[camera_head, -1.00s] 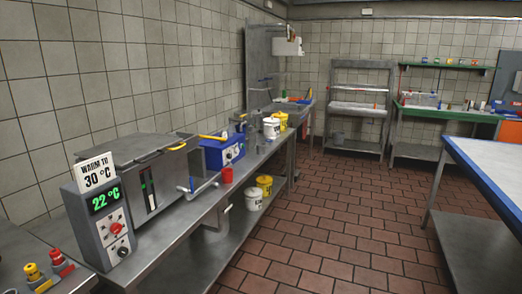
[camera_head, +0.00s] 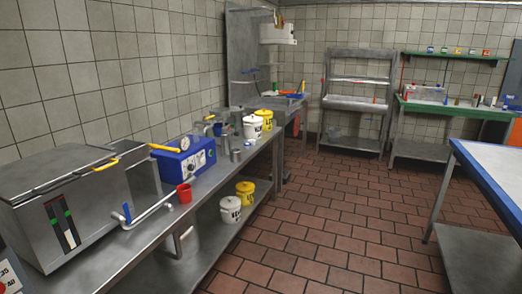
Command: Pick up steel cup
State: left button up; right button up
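A small steel cup (camera_head: 236,156) seems to stand on the left steel counter (camera_head: 215,180), near its front edge. It is small in the view, and other grey metal vessels (camera_head: 223,142) stand close behind it, so its outline is hard to separate from them. A red cup (camera_head: 184,193) stands nearer on the same counter, by a bent pipe. Neither of my grippers is in view.
A steel vat (camera_head: 75,200) and a blue device with a dial (camera_head: 190,158) take up the near counter. White (camera_head: 252,127) and yellow (camera_head: 264,118) buckets stand beyond the cup. More buckets sit on the lower shelf. The tiled floor (camera_head: 320,220) is open up to the right table (camera_head: 490,175).

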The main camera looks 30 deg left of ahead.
aim_at(235, 155)
jog(key=u, duration=0.3)
jog(key=i, duration=1.9)
jog(key=u, duration=0.85)
